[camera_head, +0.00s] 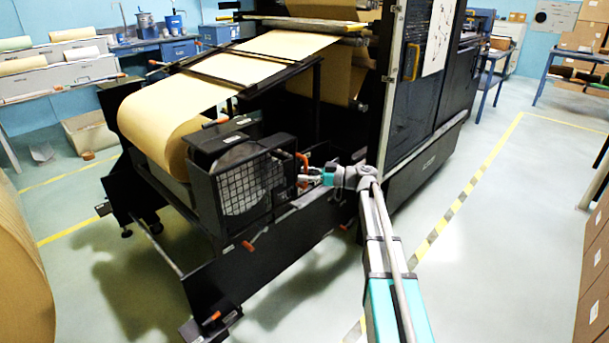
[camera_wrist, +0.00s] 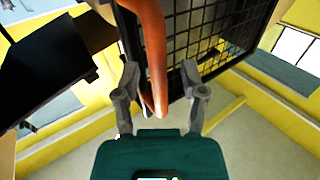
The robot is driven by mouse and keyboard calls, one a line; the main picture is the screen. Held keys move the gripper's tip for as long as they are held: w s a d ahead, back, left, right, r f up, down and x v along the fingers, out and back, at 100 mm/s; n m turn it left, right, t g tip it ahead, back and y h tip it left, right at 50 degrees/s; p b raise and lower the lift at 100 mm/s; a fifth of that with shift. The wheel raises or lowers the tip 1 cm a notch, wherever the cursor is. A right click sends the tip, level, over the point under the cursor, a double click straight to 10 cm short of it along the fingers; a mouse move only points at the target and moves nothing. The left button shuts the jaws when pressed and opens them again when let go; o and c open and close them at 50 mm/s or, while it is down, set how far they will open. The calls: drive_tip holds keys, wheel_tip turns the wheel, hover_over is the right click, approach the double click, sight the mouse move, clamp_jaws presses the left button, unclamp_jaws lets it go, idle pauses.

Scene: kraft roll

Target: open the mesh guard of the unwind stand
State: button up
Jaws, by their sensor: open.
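The mesh guard (camera_head: 246,187) is a black-framed grid panel on the side of the unwind stand, below the kraft paper roll (camera_head: 150,125). It looks shut against the stand in the head view. Its mesh also shows in the wrist view (camera_wrist: 215,32). An orange handle (camera_wrist: 152,45) hangs between the two fingers in the wrist view. My gripper (camera_head: 303,180) is at the right edge of the guard. In the wrist view my gripper (camera_wrist: 160,90) is open, with a finger on each side of the handle. I cannot tell whether either finger touches it.
The black machine cabinet (camera_head: 425,100) stands just right of my arm. A large brown roll (camera_head: 20,265) is at the left edge. Cardboard boxes (camera_head: 593,265) are stacked at the right. The floor in front of the stand is clear.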

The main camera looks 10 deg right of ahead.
drive_tip(key=shift+c, duration=0.3)
clamp_jaws()
drive_tip(key=shift+s+a, duration=0.1)
